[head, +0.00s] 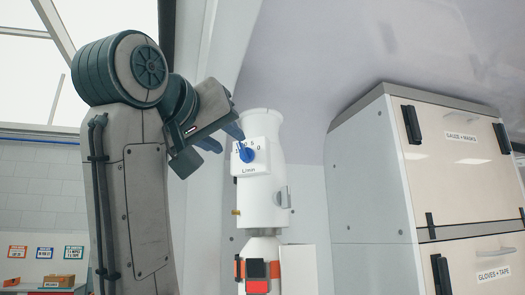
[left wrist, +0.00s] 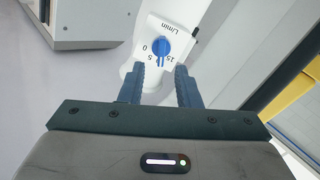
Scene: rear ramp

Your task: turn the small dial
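The small dial is a blue knob (head: 246,154) on a white plate (head: 262,168) marked with numbers and "L/min", on the upper part of a white cylinder (head: 262,208). In the left wrist view the blue dial (left wrist: 161,45) shows just beyond my fingertips, between their lines. My left gripper (head: 222,138) is at the upper left of the dial, its blue fingers pointing toward it. In the left wrist view the two fingers (left wrist: 160,72) are apart with nothing between them. A gap seems to remain between the fingertips and the dial. My right gripper is not in view.
A cabinet with labelled drawers (head: 455,140) stands to the right of the cylinder. An orange, black and red strap or buckle (head: 257,270) is lower on the cylinder. Small labelled boxes (head: 58,281) are far back at lower left.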

